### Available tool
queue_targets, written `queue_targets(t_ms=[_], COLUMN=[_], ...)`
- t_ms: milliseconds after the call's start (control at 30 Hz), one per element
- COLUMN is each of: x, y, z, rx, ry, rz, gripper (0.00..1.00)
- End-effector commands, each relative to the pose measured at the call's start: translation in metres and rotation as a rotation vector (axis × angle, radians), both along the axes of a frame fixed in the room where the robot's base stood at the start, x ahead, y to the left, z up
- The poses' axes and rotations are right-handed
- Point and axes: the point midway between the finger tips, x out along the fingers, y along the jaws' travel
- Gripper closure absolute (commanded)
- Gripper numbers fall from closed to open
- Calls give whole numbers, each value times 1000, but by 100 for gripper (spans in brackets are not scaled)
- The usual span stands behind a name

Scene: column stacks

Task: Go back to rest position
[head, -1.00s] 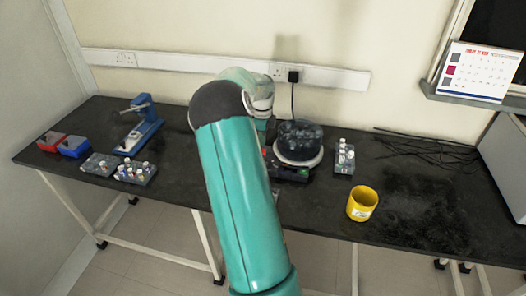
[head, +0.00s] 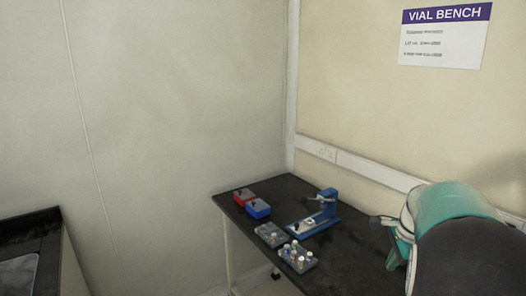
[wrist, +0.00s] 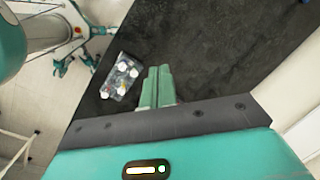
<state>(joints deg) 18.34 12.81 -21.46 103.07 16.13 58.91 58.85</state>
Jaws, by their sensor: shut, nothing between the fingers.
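My gripper (wrist: 157,88) shows in the wrist view as two green fingers side by side, shut with nothing between them. It is over the black bench (wrist: 215,50). A rack of vials (wrist: 122,77) lies on the bench to the left of the fingers, apart from them. In the head view my arm is at the lower right, and a green part of my gripper (head: 396,250) shows to the right of the blue device.
On the bench (head: 345,262) stand a red box (head: 243,196), a blue box (head: 257,209), a blue device (head: 318,212) and two vial racks (head: 271,235) (head: 298,257). Another dark bench (head: 40,245) is at the lower left. A "VIAL BENCH" sign (head: 445,35) hangs on the wall.

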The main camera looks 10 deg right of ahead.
Motion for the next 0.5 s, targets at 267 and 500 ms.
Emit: queue_targets(t_ms=[267,500], x=[-29,-74], y=[115,199], z=[50,72], rx=[-114,-271], ry=[-116,-194], rz=[531,993], gripper=[100,100])
